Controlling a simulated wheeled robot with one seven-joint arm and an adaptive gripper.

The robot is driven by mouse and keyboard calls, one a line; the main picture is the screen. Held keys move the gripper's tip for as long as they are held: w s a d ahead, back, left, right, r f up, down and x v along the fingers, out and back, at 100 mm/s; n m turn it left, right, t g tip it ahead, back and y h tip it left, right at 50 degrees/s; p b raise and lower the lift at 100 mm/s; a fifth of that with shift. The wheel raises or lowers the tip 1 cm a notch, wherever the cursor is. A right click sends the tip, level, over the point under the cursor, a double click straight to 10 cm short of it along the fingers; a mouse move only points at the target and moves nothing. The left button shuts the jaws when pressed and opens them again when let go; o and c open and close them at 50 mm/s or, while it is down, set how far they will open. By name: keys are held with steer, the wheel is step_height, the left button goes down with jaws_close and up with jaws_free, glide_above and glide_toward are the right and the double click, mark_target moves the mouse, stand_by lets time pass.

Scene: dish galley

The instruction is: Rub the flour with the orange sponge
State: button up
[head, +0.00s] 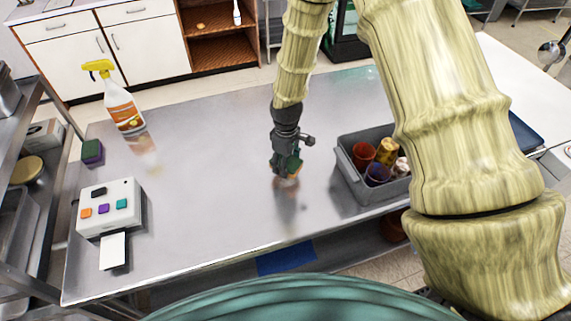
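My gripper (282,163) is low over the middle of the steel table (215,215), pointing down. It is shut on a small sponge (294,166) with a green face and some orange showing, which I take for the orange sponge; the fingers hide much of it. The sponge is at or just above the tabletop; I cannot tell if it touches. A faint pale, pinkish patch (287,182) lies right under it. I cannot tell whether this is flour or a reflection. No other clear flour shows.
A grey bin (349,178) with several cups stands right of my gripper. At the left are a spray bottle (122,105), a green and purple sponge (92,152) and a white box with coloured squares (110,207). The table's middle left is clear. A faint teal patch (362,73) marks the far edge.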

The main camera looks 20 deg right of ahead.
steer(key=shift+w+r+p, duration=0.2)
steer(key=shift+r+p, duration=0.25)
steer(key=shift+r, duration=0.35)
steer(key=shift+s+r+p, duration=0.15)
steer(key=shift+r+p, duration=0.45)
steer(key=shift+r, duration=0.55)
steer(key=shift+f, duration=0.1)
